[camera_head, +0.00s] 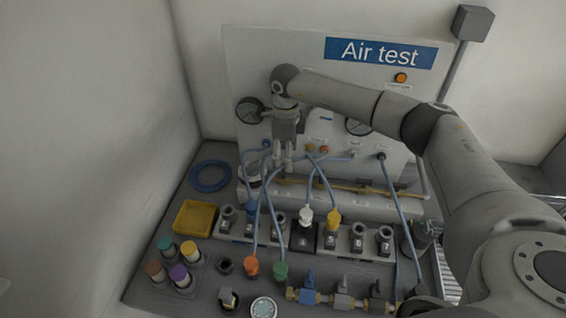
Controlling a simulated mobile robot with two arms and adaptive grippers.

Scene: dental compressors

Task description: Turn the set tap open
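A brass manifold with several taps (342,298) lies at the front edge of the bench. One tap has a blue handle (308,288); the taps to its right have grey handles (342,291). Labels marking a set tap are too small to read. My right gripper (283,158) hangs fingers-down in front of the Air test panel, well behind and above the manifold. Its two fingers are a little apart with nothing seen between them. Blue hoses pass close to the fingertips. My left gripper is out of view.
The Air test panel (290,60) with gauges stands behind. A numbered socket row (357,238) holds coloured plugs in the middle. A yellow tray (195,218), a blue ring (209,176) and capped bottles (190,252) stand at left. Loose blue hoses (390,190) cross the bench.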

